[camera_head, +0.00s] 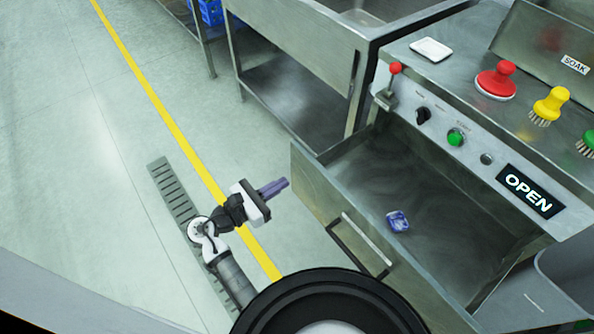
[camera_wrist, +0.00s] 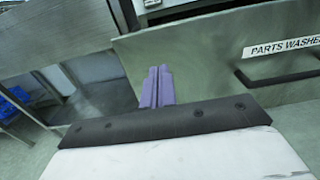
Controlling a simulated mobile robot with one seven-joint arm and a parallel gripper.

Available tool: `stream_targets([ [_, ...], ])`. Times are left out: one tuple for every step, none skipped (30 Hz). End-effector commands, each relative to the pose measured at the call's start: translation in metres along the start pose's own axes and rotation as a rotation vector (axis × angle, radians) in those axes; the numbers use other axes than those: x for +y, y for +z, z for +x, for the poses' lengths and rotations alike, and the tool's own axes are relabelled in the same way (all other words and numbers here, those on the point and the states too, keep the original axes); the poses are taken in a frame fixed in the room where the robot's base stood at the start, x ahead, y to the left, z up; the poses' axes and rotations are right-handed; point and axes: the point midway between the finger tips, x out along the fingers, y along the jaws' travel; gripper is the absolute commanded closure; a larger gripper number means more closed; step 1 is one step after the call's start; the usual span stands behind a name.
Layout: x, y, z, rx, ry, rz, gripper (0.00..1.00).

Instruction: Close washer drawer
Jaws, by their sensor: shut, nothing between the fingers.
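The washer drawer (camera_head: 345,238) is pulled open below the control panel, and its inside shows from above. Its front carries a black bar handle (camera_head: 358,245); the handle also shows at the right in the wrist view (camera_wrist: 280,79). A small blue packet (camera_head: 397,221) lies on the drawer floor. My gripper (camera_head: 284,184) is shut and empty, with its purple fingers pointing toward the left end of the drawer front. In the wrist view the fingers (camera_wrist: 158,72) overlap the left part of the drawer front. I cannot tell whether they touch it.
The panel (camera_head: 470,140) above the drawer has a red-knobbed lever (camera_head: 394,70), a green button (camera_head: 456,137) and an OPEN sign (camera_head: 530,191). Brushes and a white dish (camera_head: 431,49) stand on top. A steel sink table (camera_head: 300,50) stands behind. The floor at left is clear.

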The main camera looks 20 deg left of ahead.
Motion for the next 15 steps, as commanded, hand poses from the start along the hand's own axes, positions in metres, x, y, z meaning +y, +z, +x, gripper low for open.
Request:
stream_targets([
  [-0.001, 0.001, 0.011, 0.0, -0.004, -0.001, 1.0],
  [0.0, 0.001, 0.017, 0.001, -0.002, -0.001, 1.0],
  [-0.001, 0.001, 0.024, 0.001, -0.002, 0.0, 1.0],
  [0.0, 0.002, 0.029, 0.001, -0.002, 0.0, 1.0],
  [0.0, 0.002, 0.034, 0.0, -0.001, 0.0, 1.0],
  [0.0, 0.002, 0.04, 0.0, -0.001, 0.0, 1.0],
  [0.0, 0.001, 0.044, 0.001, -0.001, 0.0, 1.0],
  [0.0, 0.001, 0.047, 0.001, 0.0, 0.001, 1.0],
  [0.0, 0.001, 0.051, 0.001, 0.0, 0.001, 1.0],
  [0.0, 0.001, 0.054, 0.001, 0.0, 0.001, 1.0],
  [0.0, 0.001, 0.056, 0.002, 0.0, 0.001, 1.0],
  [0.001, 0.001, 0.058, 0.002, 0.001, 0.001, 1.0],
  [0.001, 0.0, 0.059, 0.001, 0.001, 0.001, 1.0],
  [0.001, 0.0, 0.06, 0.001, 0.002, 0.002, 1.0],
  [0.001, 0.0, 0.06, 0.001, 0.002, 0.002, 1.0],
])
